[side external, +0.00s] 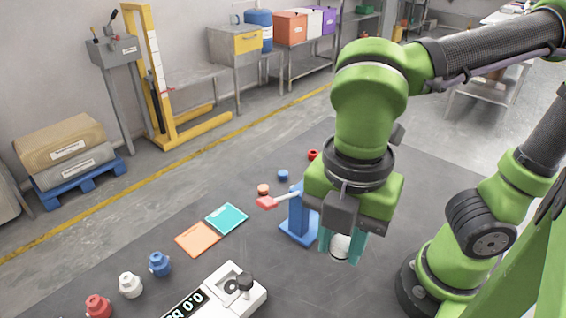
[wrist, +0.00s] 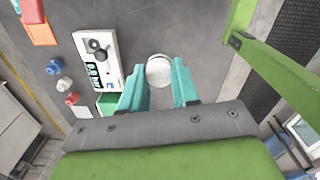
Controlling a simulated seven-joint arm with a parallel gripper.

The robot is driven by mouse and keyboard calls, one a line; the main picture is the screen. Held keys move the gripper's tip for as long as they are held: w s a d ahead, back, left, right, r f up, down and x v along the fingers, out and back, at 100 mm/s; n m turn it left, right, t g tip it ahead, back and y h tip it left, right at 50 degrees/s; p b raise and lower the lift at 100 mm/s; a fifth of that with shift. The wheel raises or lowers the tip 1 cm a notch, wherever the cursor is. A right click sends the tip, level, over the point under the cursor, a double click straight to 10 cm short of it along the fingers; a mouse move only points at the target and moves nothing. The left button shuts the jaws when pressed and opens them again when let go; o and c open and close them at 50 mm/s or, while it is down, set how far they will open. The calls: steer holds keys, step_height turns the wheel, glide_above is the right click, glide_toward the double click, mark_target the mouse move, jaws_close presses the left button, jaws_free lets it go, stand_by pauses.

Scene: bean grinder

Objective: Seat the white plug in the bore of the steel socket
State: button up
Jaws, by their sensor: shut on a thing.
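My gripper (side external: 342,246) points down with its teal fingers shut on a white round piece (side external: 339,247), held beside the blue stand. In the wrist view the piece (wrist: 159,70) shows as a pale disc between the fingertips (wrist: 160,88); its underside is hidden. A smaller white plug-shaped piece (side external: 130,286) stands upright between a red one (side external: 98,306) and a blue one (side external: 159,264). I cannot tell which white piece is the plug. A grey metal ring (side external: 231,287), possibly the steel socket, is on a white display unit (side external: 255,299), left of my gripper. Its bore is unclear.
A blue stand (side external: 297,218) with a red-tipped lever (side external: 267,202) stands close to my gripper's left. A black knob (side external: 245,281) rises from the display unit. Orange (side external: 198,239) and teal (side external: 227,218) pads lie flat. Small coloured pieces (side external: 283,175) lie behind the stand.

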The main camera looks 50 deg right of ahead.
steer(key=f, duration=1.7)
steer(key=shift+s+f, duration=0.25)
steer(key=shift+f, duration=0.35)
steer(key=w+a, duration=0.3)
steer(key=a, duration=0.1)
steer(key=w+a+f, duration=0.1)
steer(key=w+a, duration=0.1)
steer(key=a, duration=0.3)
steer(key=w+a, duration=0.3)
steer(key=a, duration=0.1)
steer(key=shift+w+a+f, duration=0.15)
steer(key=shift+w+f, duration=0.15)
steer(key=shift+f, duration=0.05)
steer(key=shift+a+f, duration=0.1)
steer(key=shift+f, duration=1.65)
steer(key=shift+f, duration=0.15)
steer(key=o, duration=1)
